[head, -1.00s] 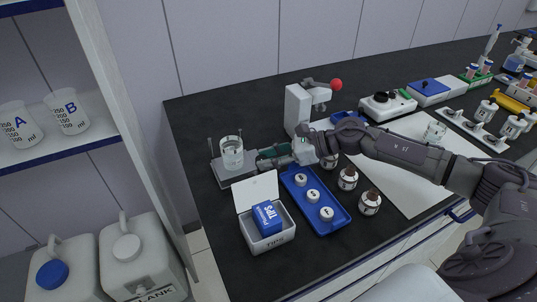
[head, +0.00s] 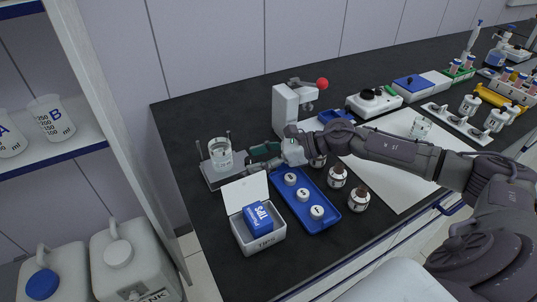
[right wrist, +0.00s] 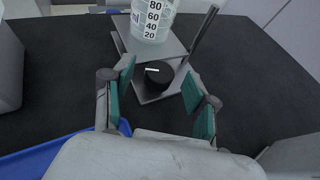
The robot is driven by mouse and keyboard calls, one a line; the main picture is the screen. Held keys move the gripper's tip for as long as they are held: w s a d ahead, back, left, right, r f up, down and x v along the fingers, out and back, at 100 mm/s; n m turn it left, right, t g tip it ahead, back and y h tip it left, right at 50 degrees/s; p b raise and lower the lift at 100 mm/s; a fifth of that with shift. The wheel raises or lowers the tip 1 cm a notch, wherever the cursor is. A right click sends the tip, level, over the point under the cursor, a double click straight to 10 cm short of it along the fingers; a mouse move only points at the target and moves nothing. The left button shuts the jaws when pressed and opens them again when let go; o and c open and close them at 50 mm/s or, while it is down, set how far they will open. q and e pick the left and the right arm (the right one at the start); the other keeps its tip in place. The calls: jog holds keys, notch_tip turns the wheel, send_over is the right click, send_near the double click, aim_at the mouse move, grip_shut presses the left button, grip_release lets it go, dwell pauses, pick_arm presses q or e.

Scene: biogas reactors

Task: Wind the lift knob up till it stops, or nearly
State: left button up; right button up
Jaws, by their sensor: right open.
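The lift knob (right wrist: 159,73) is a black round knob with a white mark, at the front edge of the grey lift platform (right wrist: 185,47) in the right wrist view. A glass beaker (right wrist: 154,18) stands on the platform; it also shows in the head view (head: 221,156). My right gripper (right wrist: 163,88) is open, its green-padded fingers on either side of the knob and a little short of it, with gaps to both. In the head view my right gripper (head: 257,158) is beside the lift, and the knob is hidden there. My left gripper is not in view.
A blue tray (head: 330,221) with several white-capped items lies in front of the arm. An open tips box (head: 262,242) stands near the lift. Several brown bottles (head: 337,177) stand beside the tray. A white device with a red-ended lever (head: 286,110) stands behind.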

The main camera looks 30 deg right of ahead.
jog(key=v, duration=1)
jog(key=shift+s+d, duration=0.1)
jog(key=shift+d, duration=0.05)
jog(key=shift+s+d+r, duration=0.3)
jog(key=shift+d+r, duration=0.1)
jog(key=shift+d, duration=0.1)
